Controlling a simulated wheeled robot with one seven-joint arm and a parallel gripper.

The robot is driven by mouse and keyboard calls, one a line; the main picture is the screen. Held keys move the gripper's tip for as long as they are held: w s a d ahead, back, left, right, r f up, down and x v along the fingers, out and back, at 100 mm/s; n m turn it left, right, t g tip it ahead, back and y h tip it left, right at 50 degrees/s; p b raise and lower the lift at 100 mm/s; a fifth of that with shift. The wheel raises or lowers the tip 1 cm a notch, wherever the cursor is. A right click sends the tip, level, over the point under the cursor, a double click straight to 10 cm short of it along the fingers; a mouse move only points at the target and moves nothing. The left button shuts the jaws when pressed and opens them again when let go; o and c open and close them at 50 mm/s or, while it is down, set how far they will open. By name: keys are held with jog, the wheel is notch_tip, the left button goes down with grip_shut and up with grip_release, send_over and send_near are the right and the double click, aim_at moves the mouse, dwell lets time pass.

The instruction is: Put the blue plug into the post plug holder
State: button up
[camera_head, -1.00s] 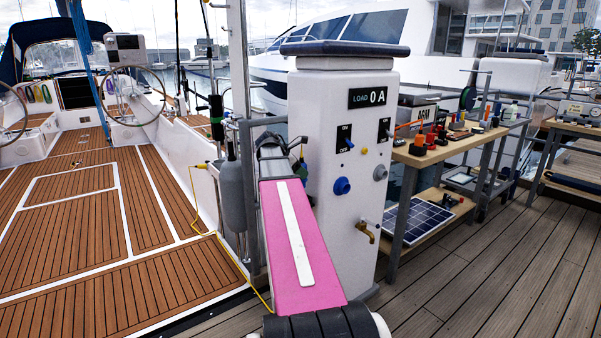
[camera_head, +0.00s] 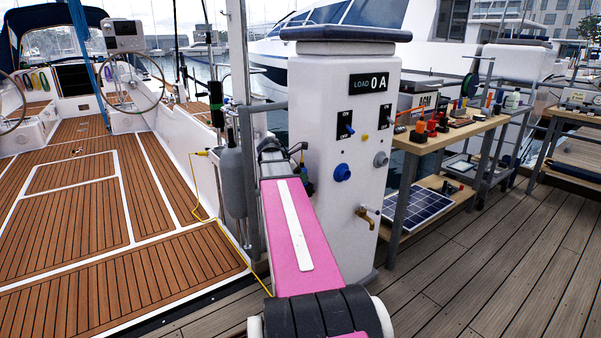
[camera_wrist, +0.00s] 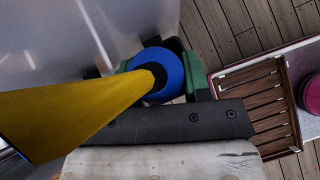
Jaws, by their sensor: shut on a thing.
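The blue plug (camera_wrist: 172,76) shows in the wrist view, with a dark neck and a thick yellow cable (camera_wrist: 70,110) running toward the lower left. My gripper (camera_wrist: 155,78), with dark and green parts, is shut on the plug. In the head view my gripper (camera_head: 300,165) is beside the left face of the white post (camera_head: 345,230), partly hidden by my arm. The plug itself cannot be made out there. The post's front has a blue round fitting (camera_head: 342,172) and a grey one (camera_head: 380,159). I cannot tell which part is the plug holder.
A yellow cable (camera_head: 195,200) hangs along the boat's edge, left of a grey rail (camera_head: 247,190). A brass tap (camera_head: 368,213) sticks out of the post. A workbench (camera_head: 455,140) with tools stands at right. The decking (camera_head: 500,260) in front of it is clear.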

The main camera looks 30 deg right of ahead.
jog(key=shift+f, duration=0.15)
jog(key=o, duration=1.4)
jog(key=shift+a, duration=0.1)
jog(key=v, duration=1)
jog(key=shift+r, duration=0.35)
jog(key=shift+a, duration=0.15)
